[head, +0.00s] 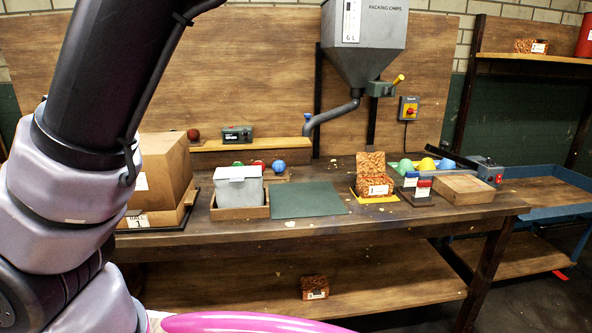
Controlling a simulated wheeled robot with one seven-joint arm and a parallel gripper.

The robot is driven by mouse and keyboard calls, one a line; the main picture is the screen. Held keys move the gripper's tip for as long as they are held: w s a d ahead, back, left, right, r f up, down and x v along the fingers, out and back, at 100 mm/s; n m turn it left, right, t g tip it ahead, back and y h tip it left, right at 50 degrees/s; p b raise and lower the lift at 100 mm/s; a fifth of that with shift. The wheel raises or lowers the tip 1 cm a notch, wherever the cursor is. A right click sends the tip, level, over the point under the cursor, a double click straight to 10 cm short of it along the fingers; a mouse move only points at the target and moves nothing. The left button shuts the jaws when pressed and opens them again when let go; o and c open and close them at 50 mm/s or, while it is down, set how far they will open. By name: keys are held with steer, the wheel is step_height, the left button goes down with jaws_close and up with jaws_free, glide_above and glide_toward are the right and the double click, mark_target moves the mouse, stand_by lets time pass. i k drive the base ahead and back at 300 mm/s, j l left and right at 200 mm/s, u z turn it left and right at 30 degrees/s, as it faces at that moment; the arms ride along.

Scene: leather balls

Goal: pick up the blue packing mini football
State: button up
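Two blue balls show on the workbench (240,240) in the head view, and I cannot tell which is the blue packing mini football. One blue ball (279,166) sits beside a red ball (258,166) and a green ball (238,164), behind the grey box. The other blue ball (446,165) is at the right, next to a yellow ball (427,164) and a green ball (405,166). My arm crosses the left of the picture, but my gripper is out of view.
A grey box (239,188) in a wooden tray, cardboard boxes (160,165) and a brown patterned box (372,178) stand on the bench. A hopper (362,45) with a curved pipe hangs above. The green mat (308,200) is bare. A blue-framed table (545,195) adjoins at right.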

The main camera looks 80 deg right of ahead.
mark_target(279, 165)
steer(key=z, duration=2.7)
